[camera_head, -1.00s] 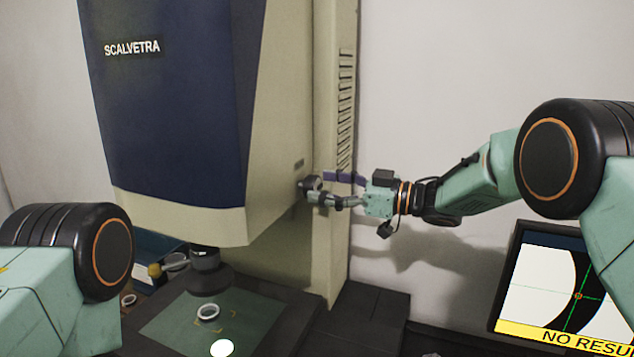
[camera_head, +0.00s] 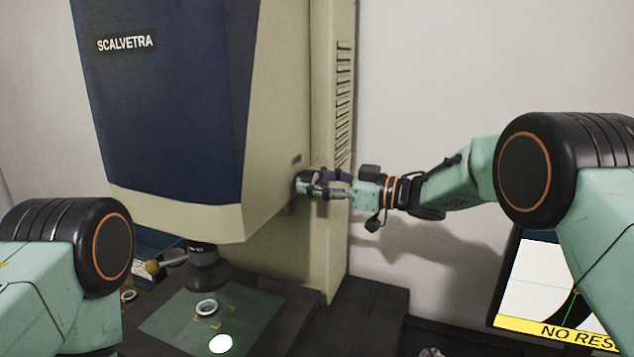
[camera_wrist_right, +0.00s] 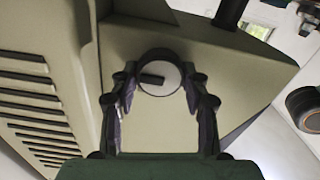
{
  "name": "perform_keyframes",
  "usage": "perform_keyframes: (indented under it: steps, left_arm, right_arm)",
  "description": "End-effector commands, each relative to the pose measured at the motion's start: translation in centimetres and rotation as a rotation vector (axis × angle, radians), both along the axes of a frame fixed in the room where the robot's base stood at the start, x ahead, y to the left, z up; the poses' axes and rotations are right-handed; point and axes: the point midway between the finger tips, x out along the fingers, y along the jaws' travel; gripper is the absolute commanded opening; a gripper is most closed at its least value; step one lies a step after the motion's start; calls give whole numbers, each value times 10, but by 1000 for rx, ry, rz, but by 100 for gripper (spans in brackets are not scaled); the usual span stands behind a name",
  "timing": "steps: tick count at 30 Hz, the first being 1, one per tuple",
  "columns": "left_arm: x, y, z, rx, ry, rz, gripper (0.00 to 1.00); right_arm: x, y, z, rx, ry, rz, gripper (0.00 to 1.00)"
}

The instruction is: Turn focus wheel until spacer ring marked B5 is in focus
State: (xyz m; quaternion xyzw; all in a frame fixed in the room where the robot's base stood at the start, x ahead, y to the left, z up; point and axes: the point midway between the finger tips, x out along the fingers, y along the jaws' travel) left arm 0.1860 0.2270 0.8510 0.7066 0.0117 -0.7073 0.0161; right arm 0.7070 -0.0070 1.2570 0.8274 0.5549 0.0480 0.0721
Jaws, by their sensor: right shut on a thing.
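The focus wheel (camera_wrist_right: 158,78) is a round knob with a pale face and a dark slot on the side of the measuring machine (camera_head: 170,110). My right gripper (camera_head: 308,187) is shut on the wheel, with a finger on each side of it in the right wrist view (camera_wrist_right: 158,92). A pale spacer ring (camera_head: 207,307) lies on the green stage plate (camera_head: 165,325) under the lens (camera_head: 203,262). Its marking is too small to read. The monitor (camera_head: 535,280), partly hidden by my right arm, shows a dark curved edge and a yellow bar. My left gripper is out of view.
Another small ring (camera_head: 128,295) lies left of the stage. A bright white spot (camera_head: 220,343) shows at the front of the plate. The vented column (camera_head: 342,110) stands close behind my right gripper. The wall to the right is clear.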

Motion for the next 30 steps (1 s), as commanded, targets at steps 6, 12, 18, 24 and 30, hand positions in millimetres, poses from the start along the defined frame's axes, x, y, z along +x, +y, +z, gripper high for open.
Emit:
perform_keyframes:
  steps: [6, 12, 18, 24, 30]
  left_arm:
    - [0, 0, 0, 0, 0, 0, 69]
    - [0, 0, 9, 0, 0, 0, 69]
    - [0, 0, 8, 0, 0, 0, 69]
    - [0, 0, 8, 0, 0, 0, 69]
    - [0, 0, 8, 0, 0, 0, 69]
  right_arm:
    - [1, -2, 0, 1, 1, -5, 15]
    - [1, -2, 2, 16, 34, -4, 15]
    - [1, -2, 1, 20, 41, -4, 14]
    - [1, -2, 1, 19, 40, -5, 56]
    - [1, -2, 1, 18, 40, -4, 69]
